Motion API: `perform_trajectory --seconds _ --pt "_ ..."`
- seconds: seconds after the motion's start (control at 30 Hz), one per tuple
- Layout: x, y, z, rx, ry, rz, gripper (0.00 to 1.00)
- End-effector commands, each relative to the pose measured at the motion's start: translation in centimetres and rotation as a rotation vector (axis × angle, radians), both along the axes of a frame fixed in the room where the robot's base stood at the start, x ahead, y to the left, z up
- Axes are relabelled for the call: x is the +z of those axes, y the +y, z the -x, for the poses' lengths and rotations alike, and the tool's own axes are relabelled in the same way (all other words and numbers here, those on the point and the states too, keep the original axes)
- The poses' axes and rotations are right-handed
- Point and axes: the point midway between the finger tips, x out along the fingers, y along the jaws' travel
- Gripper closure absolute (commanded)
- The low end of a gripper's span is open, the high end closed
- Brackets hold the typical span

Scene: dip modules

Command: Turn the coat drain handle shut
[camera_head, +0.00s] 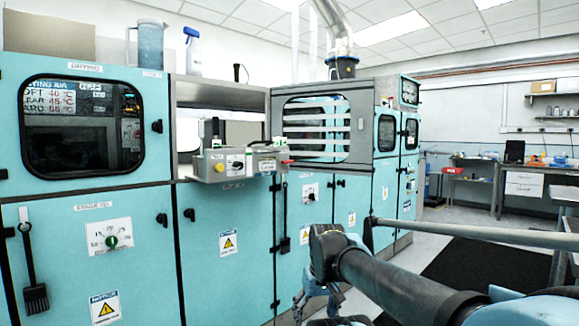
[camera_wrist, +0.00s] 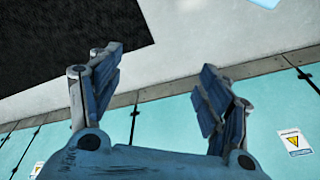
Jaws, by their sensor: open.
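Several teal cabinet panels carry white plates with small turn handles. One plate with a green handle (camera_head: 112,242) is on the left panel. The labels are too small to tell which is the coat drain handle. My gripper (camera_head: 314,304) is low in front of the middle panels, apart from the handles. In the wrist view my gripper (camera_wrist: 160,75) is open and empty, with its fingers spread above floor and cabinet base. No handle shows there.
A grey control box (camera_head: 235,163) juts out from the cabinets above the panels. A louvred door (camera_head: 318,127) stands beside it. A brush (camera_head: 34,270) hangs at left. A dark mat (camera_head: 475,268) lies on the floor at right, with benches behind.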

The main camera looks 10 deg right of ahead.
Motion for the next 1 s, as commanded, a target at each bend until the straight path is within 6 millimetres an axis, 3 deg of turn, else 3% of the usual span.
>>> perform_trajectory --seconds 0.17,0.3,0.53,0.77,1.0 --pt "4.1 2.6 -4.5 0.100 -0.056 -0.140 0.25" --pt "8.3 4.4 -9.4 0.199 -0.154 -0.268 0.25" --pt "15.9 5.2 -18.4 0.334 -0.385 -0.431 0.25" --pt "23.8 2.4 -27.8 0.424 -0.685 -0.516 0.25" --pt "31.4 -4.1 -36.4 0.462 -1.028 -0.507 0.25"
